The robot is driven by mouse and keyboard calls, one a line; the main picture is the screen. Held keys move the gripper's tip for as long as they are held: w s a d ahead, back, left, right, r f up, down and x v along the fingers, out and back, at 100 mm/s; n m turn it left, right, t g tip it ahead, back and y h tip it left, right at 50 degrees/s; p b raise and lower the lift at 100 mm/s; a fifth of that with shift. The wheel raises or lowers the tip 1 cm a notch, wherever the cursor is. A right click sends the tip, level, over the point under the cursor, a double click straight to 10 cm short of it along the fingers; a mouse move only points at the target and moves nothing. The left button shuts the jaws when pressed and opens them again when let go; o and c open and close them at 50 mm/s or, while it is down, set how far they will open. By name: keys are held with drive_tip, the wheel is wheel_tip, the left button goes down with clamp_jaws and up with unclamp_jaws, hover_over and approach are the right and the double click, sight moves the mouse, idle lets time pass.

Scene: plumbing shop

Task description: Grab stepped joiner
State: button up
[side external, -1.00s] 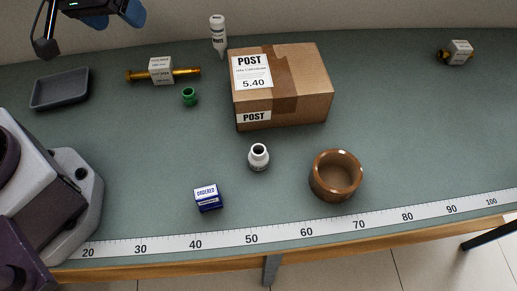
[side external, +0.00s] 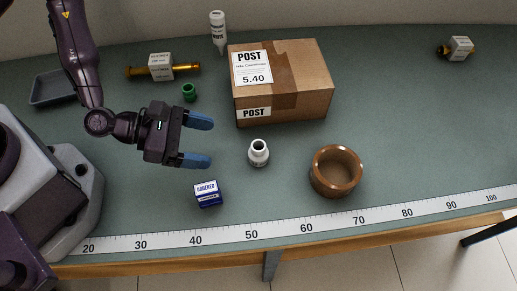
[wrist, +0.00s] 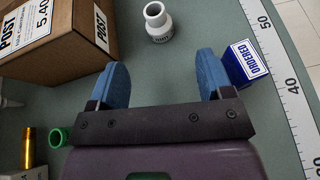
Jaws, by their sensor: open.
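The stepped joiner appears to be the small white-grey fitting (side external: 258,153), with a narrow open neck on a wider body. It stands upright on the bench, in front of the cardboard box. It also shows in the wrist view (wrist: 158,22), beyond my fingertips. My gripper (side external: 211,141) is open and empty, with its blue fingers pointing right towards the fitting and a gap between them and it. In the wrist view my gripper (wrist: 166,72) has its two fingers spread, the fitting lying ahead of the space between them.
A blue-and-white box (side external: 208,193) lies close to my near finger. The cardboard box (side external: 300,90) stands behind the fitting, and a brown bowl (side external: 322,184) is to its right. A green fitting (side external: 189,92), a brass part (side external: 186,69) and a grey tray (side external: 50,88) lie behind my gripper.

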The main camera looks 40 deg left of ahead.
sight(266, 150)
drive_tip(key=shift+d+n, duration=0.2)
drive_tip(key=shift+n, duration=0.2)
drive_tip(key=x, duration=0.7)
drive_tip(key=shift+w+d, duration=0.1)
drive_tip(key=shift+w, duration=0.1)
drive_tip(key=shift+w+r+x, duration=0.1)
drive_tip(key=shift+w+x, duration=0.05)
drive_tip(key=shift+x, duration=1.2)
drive_tip(key=shift+w+r+x, duration=0.1)
drive_tip(key=shift+w+x, duration=0.05)
drive_tip(key=shift+x, duration=1.2)
drive_tip(key=shift+c, duration=0.2)
drive_tip(key=c, duration=0.9)
